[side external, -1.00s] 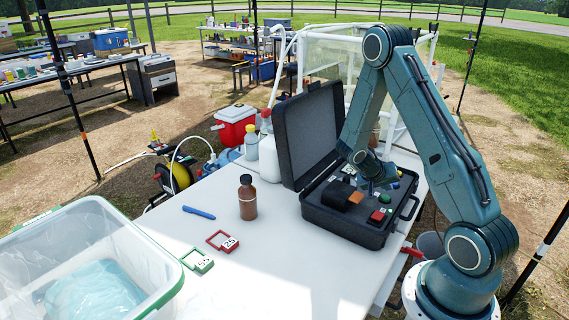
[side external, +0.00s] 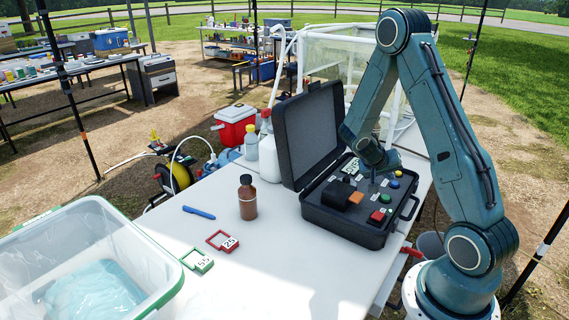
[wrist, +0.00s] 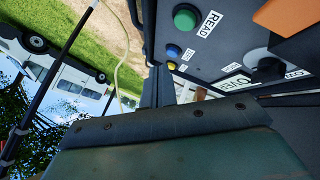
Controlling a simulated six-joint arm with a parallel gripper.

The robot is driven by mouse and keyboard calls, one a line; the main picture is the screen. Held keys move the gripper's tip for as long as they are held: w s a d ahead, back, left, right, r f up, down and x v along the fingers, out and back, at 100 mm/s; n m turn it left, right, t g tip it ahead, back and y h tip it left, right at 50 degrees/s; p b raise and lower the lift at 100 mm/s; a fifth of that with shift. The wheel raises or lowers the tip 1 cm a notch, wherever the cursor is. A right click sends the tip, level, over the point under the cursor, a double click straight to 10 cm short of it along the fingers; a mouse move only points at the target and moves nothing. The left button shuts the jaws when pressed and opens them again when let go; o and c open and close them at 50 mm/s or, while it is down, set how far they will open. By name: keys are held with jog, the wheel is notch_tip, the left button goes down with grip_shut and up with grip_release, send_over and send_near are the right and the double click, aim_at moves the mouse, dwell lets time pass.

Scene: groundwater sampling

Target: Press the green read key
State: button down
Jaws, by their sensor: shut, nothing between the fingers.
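The green read key (side external: 385,198) is a round button on the panel of the open black case, near a red square button (side external: 378,216). It also shows in the wrist view (wrist: 186,17) at the top, beside a label that says READ (wrist: 209,24). My gripper (side external: 374,179) is shut and empty over the case, behind the green key and apart from it. In the wrist view its narrow fingers (wrist: 159,86) point toward the panel, below the green, blue and yellow buttons. I cannot tell from the picture whether the key is pressed in.
A blue button (side external: 394,184) and a yellow one (side external: 398,174) sit close to the green key. An orange block (side external: 356,198) lies to its left. The raised case lid (side external: 310,135) stands behind. A brown bottle (side external: 247,200) stands on the white table.

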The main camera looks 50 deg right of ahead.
jog(key=shift+s+d+f+m+y, duration=0.1)
jog(key=shift+s+d+m+y, duration=0.05)
jog(key=shift+m+y, duration=0.45)
jog(key=shift+d+m+y, duration=0.1)
jog(key=shift+m+y, duration=0.5)
jog(key=shift+y, duration=0.1)
jog(key=m+y, duration=0.1)
jog(key=y, duration=0.1)
notch_tip(320, 180, up, 8)
jog(key=m+t+y, duration=0.2)
jog(key=t+y, duration=0.1)
jog(key=y, duration=0.1)
send_over(385, 197)
jog(key=shift+d, duration=0.15)
jog(key=shift+f, duration=0.15)
notch_tip(385, 197, down, 14)
jog(key=shift+r, duration=0.1)
